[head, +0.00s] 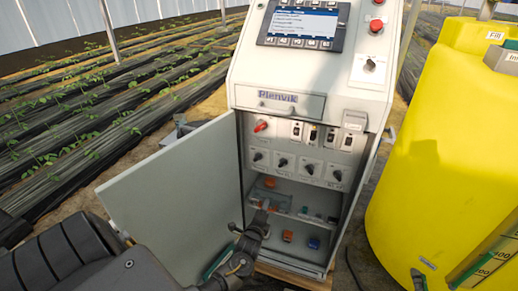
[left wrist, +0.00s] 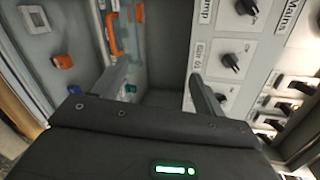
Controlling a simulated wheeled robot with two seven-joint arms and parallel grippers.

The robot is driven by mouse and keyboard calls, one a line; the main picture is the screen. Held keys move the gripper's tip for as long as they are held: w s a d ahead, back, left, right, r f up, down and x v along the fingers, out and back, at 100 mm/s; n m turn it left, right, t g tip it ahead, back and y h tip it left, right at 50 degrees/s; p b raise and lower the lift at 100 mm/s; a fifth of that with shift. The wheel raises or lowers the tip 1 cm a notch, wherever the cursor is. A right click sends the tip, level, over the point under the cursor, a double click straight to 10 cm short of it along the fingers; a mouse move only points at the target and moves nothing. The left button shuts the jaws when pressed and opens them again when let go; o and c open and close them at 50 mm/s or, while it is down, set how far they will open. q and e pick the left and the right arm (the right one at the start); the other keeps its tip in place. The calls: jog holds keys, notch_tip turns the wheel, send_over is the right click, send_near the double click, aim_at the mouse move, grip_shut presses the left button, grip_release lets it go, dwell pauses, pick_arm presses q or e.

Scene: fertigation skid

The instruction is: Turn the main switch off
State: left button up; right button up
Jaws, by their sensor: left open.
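The main switch, a red handle (head: 261,126), sits at the upper left of the panel inside the open cabinet. It appears tilted in the head view. Its "Mains" label (left wrist: 290,15) shows at the top right of the left wrist view; the handle itself is outside that view. My left gripper (head: 261,212) is open and empty in front of the lower cabinet, below the switch and the row of black knobs. In the left wrist view its fingers (left wrist: 158,82) are spread, with nothing between them. My right gripper is not in view.
The grey cabinet door (head: 170,195) stands open at the left. Several breakers (head: 313,134) sit right of the switch, with black knobs (head: 282,162) below. The lower compartment holds orange and blue parts (head: 314,243). A yellow tank (head: 440,150) stands at the right.

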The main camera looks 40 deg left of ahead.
pick_arm(q)
jog(key=w+a+r+m+t+y, duration=0.1)
jog(key=w+a+r+y, duration=0.1)
jog(key=r, duration=0.6)
jog(key=w+a+r+m+t+y, duration=0.1)
jog(key=w+r, duration=0.1)
jog(key=r, duration=0.6)
jog(key=m+t+y, duration=0.1)
jog(key=y, duration=0.2)
send_near(259, 129)
jog(key=x, duration=0.9)
jog(key=shift+w+a, duration=0.15)
jog(key=shift+w, duration=0.05)
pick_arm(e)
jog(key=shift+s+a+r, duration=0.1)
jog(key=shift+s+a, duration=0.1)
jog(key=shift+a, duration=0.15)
pick_arm(q)
jog(key=shift+r, duration=0.1)
jog(key=c, duration=1)
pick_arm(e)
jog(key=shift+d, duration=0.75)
